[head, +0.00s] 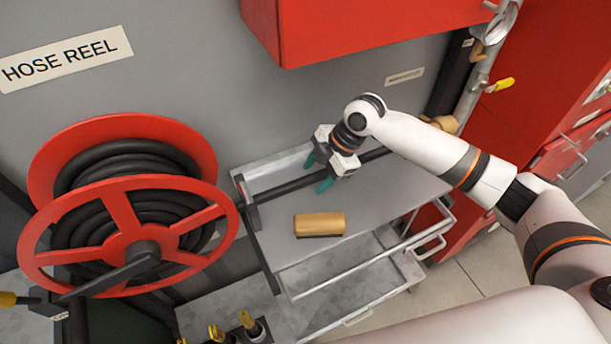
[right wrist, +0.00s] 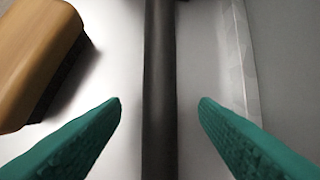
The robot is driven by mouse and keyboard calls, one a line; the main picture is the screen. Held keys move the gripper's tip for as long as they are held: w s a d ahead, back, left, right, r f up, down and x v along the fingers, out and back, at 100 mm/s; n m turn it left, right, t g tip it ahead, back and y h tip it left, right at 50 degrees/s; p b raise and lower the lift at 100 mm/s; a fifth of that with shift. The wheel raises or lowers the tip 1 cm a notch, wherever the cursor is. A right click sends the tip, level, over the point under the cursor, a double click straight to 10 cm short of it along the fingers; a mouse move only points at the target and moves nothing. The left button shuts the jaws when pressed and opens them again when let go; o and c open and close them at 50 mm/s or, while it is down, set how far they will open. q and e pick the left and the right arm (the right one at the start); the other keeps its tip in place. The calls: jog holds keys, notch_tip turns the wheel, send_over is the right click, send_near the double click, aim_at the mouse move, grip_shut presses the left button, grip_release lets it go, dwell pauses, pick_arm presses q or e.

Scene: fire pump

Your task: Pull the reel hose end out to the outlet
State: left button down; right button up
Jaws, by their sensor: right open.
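The red hose reel (head: 130,205), wound with black hose (head: 125,170), stands at the left of the head view. A straight black hose length (head: 285,187) lies along the back of the grey cart top; its right end passes behind my arm, so I cannot tell where it ends. My right gripper (head: 318,172) is open above this length, its teal fingers on either side. In the right wrist view the black length (right wrist: 160,90) runs between the open fingertips (right wrist: 160,103), with gaps on both sides. My left gripper is out of view.
A wooden-backed brush (head: 319,224) lies on the cart top (head: 385,195), near my right gripper. A pipe with a yellow-handled valve (head: 504,84) and a brass fitting (head: 440,124) stand behind my right arm. A red cabinet (head: 370,25) overhangs the wall.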

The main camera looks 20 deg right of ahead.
jog(key=shift+s+a, duration=0.25)
jog(key=shift+a, duration=1.05)
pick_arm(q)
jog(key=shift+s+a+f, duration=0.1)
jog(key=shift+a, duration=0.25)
pick_arm(e)
jog(key=shift+d, duration=0.15)
